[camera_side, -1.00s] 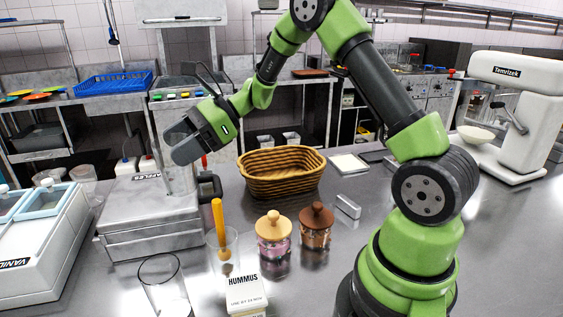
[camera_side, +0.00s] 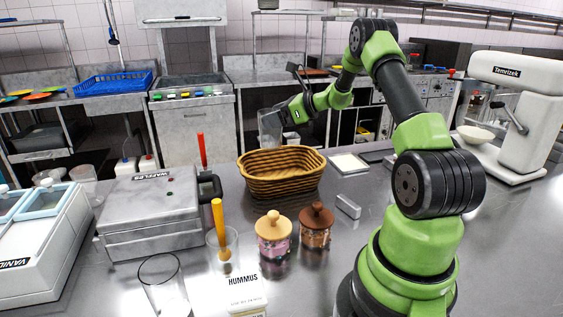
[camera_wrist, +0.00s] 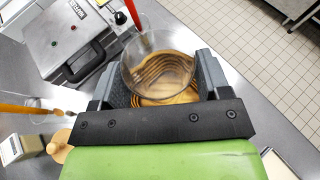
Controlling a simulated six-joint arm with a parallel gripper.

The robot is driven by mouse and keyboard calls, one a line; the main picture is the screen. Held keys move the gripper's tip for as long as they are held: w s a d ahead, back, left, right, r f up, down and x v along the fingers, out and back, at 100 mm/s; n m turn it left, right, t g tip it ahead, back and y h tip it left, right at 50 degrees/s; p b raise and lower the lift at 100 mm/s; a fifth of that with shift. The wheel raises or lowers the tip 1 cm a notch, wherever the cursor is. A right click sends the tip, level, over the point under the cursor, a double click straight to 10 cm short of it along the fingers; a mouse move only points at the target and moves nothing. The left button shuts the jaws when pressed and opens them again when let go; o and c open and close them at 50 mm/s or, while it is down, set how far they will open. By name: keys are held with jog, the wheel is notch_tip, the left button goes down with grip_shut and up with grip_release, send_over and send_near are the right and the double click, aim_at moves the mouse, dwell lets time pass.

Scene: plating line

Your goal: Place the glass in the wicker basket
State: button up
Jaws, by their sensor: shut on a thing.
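My gripper (camera_side: 279,118) is shut on a clear glass (camera_side: 268,130) and holds it in the air. In the wrist view the glass (camera_wrist: 143,72) sits between the two grey fingers (camera_wrist: 160,82). The wicker basket (camera_side: 282,187) stands on the counter, brown and oval, with no contents visible inside. In the side view the glass appears above and behind the basket's rim. In the wrist view the basket's woven strands (camera_wrist: 166,68) show through and around the glass, and much of the basket is hidden by the gripper.
A waffle maker (camera_side: 150,212) stands left of the basket. Another empty glass (camera_side: 165,290), a glass with an orange-handled utensil (camera_side: 222,240), a hummus tub (camera_side: 246,293) and two lidded jars (camera_side: 273,238) (camera_side: 316,228) stand in front. A small metal block (camera_side: 348,206) lies to the right.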

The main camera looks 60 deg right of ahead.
notch_tip(320, 180, down, 11)
jog(key=shift+f, duration=0.15)
dwell(0.4)
jog(key=shift+f, duration=0.15)
jog(key=o, duration=1.3)
